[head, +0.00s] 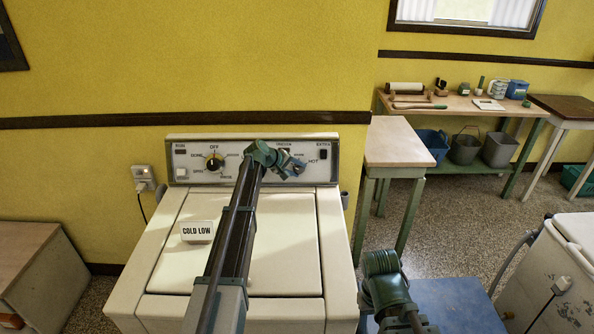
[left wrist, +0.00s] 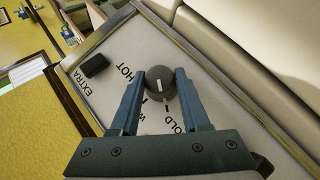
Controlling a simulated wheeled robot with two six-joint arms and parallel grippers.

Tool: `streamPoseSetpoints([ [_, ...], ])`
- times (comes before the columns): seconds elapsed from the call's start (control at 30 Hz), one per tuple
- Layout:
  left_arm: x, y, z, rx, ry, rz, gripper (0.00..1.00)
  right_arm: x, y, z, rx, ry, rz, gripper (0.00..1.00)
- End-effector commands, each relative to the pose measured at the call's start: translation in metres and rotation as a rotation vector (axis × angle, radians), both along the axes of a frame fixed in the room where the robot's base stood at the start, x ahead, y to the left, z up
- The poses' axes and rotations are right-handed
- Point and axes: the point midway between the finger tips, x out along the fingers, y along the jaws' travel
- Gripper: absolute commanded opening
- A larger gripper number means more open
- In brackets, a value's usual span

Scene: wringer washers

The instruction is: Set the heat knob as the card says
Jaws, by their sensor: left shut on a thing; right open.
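The card (head: 197,231) reads "COLD LOW" and stands on the washer lid. The heat knob (left wrist: 160,83) is round and dark grey with a white pointer line, which runs roughly up and down in the left wrist view. HOT is printed to its upper left, COLD to its lower right, and a partly covered label starting with W below. I cannot tell exactly which mark the line meets. My left gripper (left wrist: 159,88) is shut on the knob; it also shows at the panel in the head view (head: 289,166).
The washer panel (head: 191,150) has another knob (head: 214,162) on the left, pointing near OFF. A black EXTRA switch (head: 323,154) sits at the panel's right end, and a RINSE-side switch area is partly hidden. A small side table (head: 395,142) stands right of the washer.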

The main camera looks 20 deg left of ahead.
Motion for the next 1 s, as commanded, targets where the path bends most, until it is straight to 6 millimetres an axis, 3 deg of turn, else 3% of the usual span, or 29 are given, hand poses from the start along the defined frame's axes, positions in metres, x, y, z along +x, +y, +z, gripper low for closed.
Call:
streamPoseSetpoints([
  [0.1,-0.001,-0.001,-0.001,0.0,0.003,-0.003,0.0,0.0,0.0,0.0,0.0,0.0,0.0,0.5],
  [0.13,-0.001,-0.001,-0.001,0.0,0.003,-0.003,0.49,0.0,0.0,0.0,0.0,0.0,0.0,0.5],
  [0.27,-0.001,-0.001,0.0,0.001,0.003,-0.003,0.73,0.0,0.0,0.0,0.0,0.0,0.0,0.5],
  [0.67,-0.005,0.003,0.006,0.001,0.001,0.0,0.75,0.0,0.0,0.006,0.0,0.0,0.0,0.5],
  [1.0,-0.05,0.03,0.054,0.0,0.001,0.002,0.75,0.0,0.0,0.054,0.0,0.0,0.0,0.5],
])
